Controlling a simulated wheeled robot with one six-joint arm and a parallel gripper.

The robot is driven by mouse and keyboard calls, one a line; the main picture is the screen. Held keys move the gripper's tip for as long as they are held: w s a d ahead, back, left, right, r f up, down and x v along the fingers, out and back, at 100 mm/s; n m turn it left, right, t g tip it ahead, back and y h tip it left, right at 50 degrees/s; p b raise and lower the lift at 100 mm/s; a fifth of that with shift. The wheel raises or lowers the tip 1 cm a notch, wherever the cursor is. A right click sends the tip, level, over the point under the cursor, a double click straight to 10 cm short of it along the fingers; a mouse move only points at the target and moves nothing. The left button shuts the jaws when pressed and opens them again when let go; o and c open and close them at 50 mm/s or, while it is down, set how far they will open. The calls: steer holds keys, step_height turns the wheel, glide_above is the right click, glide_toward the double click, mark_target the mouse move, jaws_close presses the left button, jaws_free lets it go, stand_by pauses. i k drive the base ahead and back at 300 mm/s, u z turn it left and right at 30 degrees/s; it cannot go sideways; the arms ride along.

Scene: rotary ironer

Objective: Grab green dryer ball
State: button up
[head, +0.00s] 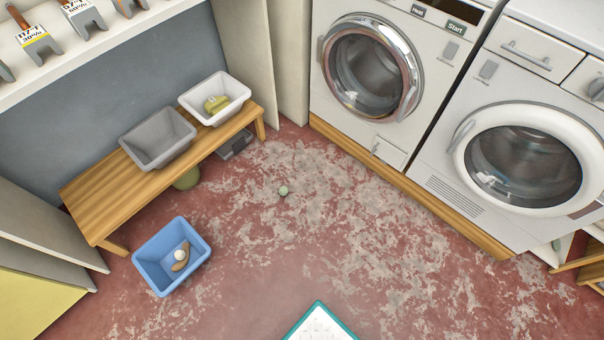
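A small pale green ball (283,190), which looks like the green dryer ball, lies on the worn red floor near the middle of the head view. It sits in the open, between the wooden bench and the washing machines, and touches nothing but the floor. My gripper is not in view.
A wooden bench (95,203) carries a grey bin (158,152) and a white bin (239,92). A blue bin (150,275) with a white ball inside stands on the floor. Front-loading machines (392,28) line the right. A teal-edged board (318,325) shows at the bottom.

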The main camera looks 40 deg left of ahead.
mark_target(283, 191)
steer(key=u, duration=0.3)
steer(key=i, duration=1)
steer(key=u, duration=1.45)
steer(key=i, duration=0.85)
steer(key=u, duration=0.7)
